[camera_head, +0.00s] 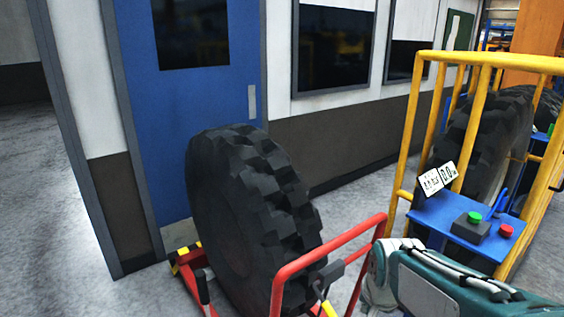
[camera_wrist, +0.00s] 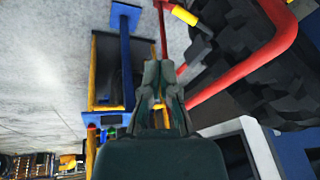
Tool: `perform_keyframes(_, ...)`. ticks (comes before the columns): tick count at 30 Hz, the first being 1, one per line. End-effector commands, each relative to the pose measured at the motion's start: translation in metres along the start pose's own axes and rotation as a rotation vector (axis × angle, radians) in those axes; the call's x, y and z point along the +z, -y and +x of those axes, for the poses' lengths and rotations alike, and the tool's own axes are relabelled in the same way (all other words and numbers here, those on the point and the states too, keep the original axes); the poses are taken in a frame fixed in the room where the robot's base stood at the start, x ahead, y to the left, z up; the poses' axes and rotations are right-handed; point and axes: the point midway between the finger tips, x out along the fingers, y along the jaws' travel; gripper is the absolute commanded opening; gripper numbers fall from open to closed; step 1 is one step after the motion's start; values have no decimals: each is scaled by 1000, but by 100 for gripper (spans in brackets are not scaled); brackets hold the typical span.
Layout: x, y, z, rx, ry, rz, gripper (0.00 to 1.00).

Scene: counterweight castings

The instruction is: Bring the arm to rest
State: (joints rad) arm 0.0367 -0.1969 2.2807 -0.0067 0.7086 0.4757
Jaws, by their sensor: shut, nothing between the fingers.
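Part of my grey-green arm (camera_head: 435,284) shows folded at the lower right of the head view. My gripper's fingers cannot be made out there.
A large black tyre (camera_head: 250,210) stands upright in a red wheeled frame (camera_head: 290,270), close to my arm. At right is a yellow cage (camera_head: 480,64) with another tyre and a blue shelf (camera_head: 462,227) with buttons. A blue door (camera_head: 185,100) stands behind. Floor at left (camera_head: 35,200) is clear.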

Motion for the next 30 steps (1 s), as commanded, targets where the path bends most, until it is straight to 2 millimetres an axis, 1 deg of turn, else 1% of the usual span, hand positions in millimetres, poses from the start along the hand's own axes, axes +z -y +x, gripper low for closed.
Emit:
perform_keyframes(1, 8, -2, -15, -11, -18, -44, 0)
perform_keyframes(6, 37, -13, -52, -31, -59, -204, 0)
perform_keyframes(9, 56, -21, -70, -41, -83, -297, 0)
perform_keyframes(13, 79, -31, -87, -49, -113, -406, 0)
perform_keyframes(15, 88, -35, -92, -51, -125, -451, 0)
perform_keyframes(19, 97, -40, -97, -53, -135, -497, 0)
perform_keyframes(30, 98, -40, -98, -52, -135, -504, 0)
